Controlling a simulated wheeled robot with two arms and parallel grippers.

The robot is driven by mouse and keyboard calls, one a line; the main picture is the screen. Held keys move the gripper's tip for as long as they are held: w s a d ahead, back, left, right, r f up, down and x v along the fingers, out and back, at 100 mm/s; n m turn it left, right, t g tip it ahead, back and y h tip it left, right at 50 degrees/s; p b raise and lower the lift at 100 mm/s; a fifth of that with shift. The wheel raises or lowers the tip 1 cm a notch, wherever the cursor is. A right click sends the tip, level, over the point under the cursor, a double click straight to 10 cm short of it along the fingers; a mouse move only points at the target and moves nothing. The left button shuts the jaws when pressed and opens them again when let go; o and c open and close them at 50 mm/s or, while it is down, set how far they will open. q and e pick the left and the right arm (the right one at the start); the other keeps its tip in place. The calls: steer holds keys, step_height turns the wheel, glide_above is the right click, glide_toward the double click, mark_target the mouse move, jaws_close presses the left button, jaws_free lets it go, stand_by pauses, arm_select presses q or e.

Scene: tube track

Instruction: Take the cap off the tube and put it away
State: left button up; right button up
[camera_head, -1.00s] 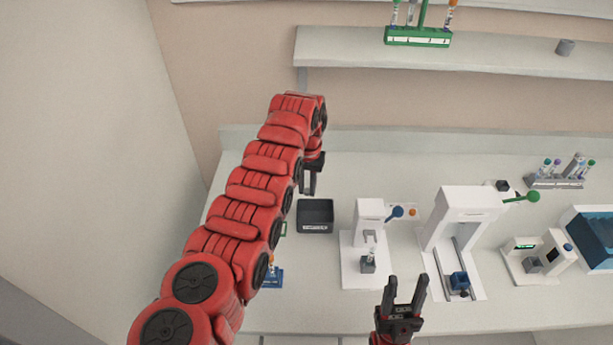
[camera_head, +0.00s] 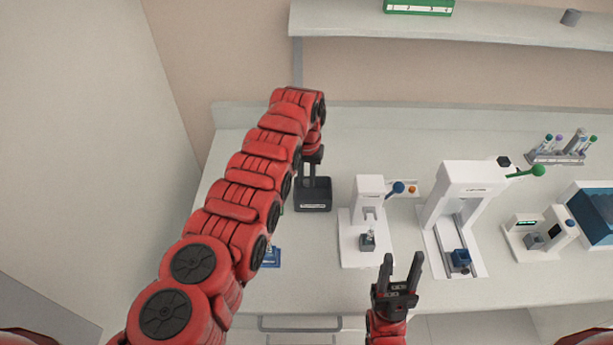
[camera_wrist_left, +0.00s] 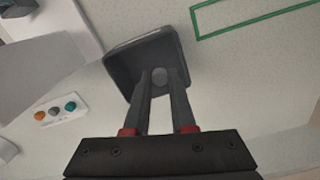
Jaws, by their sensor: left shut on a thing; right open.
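My left gripper (camera_head: 312,176) hangs over the dark open bin (camera_head: 313,207) at the back left of the bench. In the left wrist view its fingers (camera_wrist_left: 160,84) are shut on a small round grey cap (camera_wrist_left: 159,76), with the bin (camera_wrist_left: 118,66) just below and behind it. The cap cannot be made out in the head view. A small tube (camera_head: 369,233) appears to stand in the grey holder of the white device right of the bin; its details are too small to tell. My right gripper (camera_head: 402,262) is open and empty near the bench's front edge.
A larger white machine (camera_head: 465,180) with a green-knobbed lever stands right of the small device (camera_head: 368,187). A tube rack (camera_head: 556,157) and a blue box (camera_head: 598,212) are at the right. A blue stand (camera_head: 270,258) sits at the front left, partly behind my left arm.

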arm_select(q)
steer(key=o, duration=0.9)
steer(key=shift+r, duration=0.15)
step_height(320, 180, up, 8)
steer(key=b, duration=0.3)
step_height(320, 180, up, 9)
steer(key=p, duration=0.7)
glide_above(307, 181)
steer(key=shift+a, duration=0.1)
